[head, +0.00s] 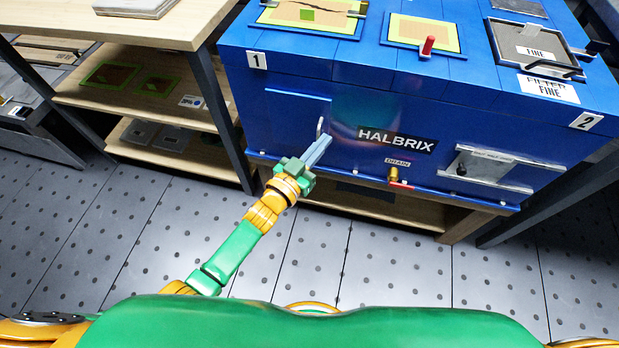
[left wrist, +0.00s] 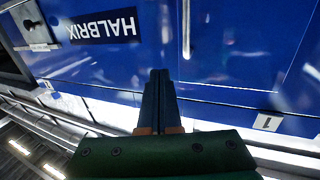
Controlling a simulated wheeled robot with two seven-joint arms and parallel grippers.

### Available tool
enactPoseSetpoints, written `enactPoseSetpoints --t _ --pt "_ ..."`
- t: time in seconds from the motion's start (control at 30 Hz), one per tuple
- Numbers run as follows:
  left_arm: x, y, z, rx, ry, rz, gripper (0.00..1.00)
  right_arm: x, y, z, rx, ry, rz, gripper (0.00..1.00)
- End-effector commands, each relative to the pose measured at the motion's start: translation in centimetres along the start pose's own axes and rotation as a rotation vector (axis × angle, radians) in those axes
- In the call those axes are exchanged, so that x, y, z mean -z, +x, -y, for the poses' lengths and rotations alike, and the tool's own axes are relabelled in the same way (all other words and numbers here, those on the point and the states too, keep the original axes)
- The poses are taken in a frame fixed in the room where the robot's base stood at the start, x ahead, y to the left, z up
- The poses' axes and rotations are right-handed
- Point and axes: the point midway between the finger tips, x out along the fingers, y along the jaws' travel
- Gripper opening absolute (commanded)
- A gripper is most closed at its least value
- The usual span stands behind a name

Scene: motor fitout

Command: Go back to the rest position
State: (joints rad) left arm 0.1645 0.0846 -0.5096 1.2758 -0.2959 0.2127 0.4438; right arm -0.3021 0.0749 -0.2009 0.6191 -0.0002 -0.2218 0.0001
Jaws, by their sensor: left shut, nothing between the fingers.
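My left gripper (head: 318,151) is shut and empty, in front of the blue machine's (head: 280,120) front face, left of the HALBRIX label (head: 396,140). Its arm reaches forward from my green body. In the left wrist view the gripper's two fingers (left wrist: 160,90) lie together, pointing at the blue panel (left wrist: 235,75). A slim metal handle (head: 320,126) stands on the panel just beyond the fingertips; it also shows in the left wrist view (left wrist: 186,30). I cannot tell whether the fingers touch it. My right gripper is not in view.
A wooden shelf unit (head: 130,85) stands at the left, close to the machine. A brass drain fitting (head: 394,175) and a metal latch plate (head: 487,168) stick out of the machine's front. The dotted grey floor (head: 390,265) between me and the machine is clear.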

Motion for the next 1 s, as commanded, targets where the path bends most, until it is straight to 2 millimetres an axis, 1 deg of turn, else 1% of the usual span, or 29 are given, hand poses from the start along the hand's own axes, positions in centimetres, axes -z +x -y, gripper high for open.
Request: enactPoseSetpoints --t 0.03,0.13,0.3,0.4,0.5,0.6,0.67,0.73,0.77,0.8,0.83,0.87,0.9,0.97,1.0 --pt "0.3 -0.8 -0.3 0.001 -0.001 0.003 0.00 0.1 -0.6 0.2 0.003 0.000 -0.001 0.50" --pt "0.2 -2.6 -1.0 0.000 -0.001 0.004 0.00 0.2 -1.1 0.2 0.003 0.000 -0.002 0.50" --pt "0.2 -5.7 -2.1 0.000 -0.001 0.004 0.00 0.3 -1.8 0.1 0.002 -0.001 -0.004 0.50" --pt "0.1 -7.1 -2.7 0.000 0.000 0.003 0.00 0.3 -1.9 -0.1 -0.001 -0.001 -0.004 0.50" --pt "0.1 -7.8 -3.0 0.000 0.001 0.002 0.00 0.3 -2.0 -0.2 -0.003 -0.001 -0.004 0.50" --pt "0.0 -8.0 -3.0 0.000 0.002 0.002 0.00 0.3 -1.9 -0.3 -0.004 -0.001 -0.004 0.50" --pt "-0.6 -8.1 -2.9 0.006 0.001 0.019 0.00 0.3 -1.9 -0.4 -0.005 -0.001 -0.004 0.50" --pt "-3.3 -8.8 -2.1 0.036 -0.005 0.099 0.00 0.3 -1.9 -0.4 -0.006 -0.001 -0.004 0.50" --pt "-5.2 -9.4 -1.6 0.056 -0.010 0.156 0.00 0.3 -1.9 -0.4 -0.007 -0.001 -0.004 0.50" --pt "-8.5 -10.7 -0.9 0.088 -0.017 0.255 0.00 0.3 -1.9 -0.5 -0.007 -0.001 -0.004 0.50" --pt "-11.2 -12.0 -0.3 0.116 -0.025 0.341 0.00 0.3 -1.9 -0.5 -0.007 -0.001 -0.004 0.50" --pt "-13.9 -13.7 0.1 0.141 -0.034 0.432 0.00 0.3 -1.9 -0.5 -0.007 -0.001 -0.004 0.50" --pt "-17.3 -16.1 0.6 0.172 -0.046 0.550 0.00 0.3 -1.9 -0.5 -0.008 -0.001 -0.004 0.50" --pt "-21.5 -20.0 0.8 0.210 -0.067 0.710 0.00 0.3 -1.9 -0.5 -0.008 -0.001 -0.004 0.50" --pt "-23.8 -22.5 0.7 0.229 -0.083 0.806 0.00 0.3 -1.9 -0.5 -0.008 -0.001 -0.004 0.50"
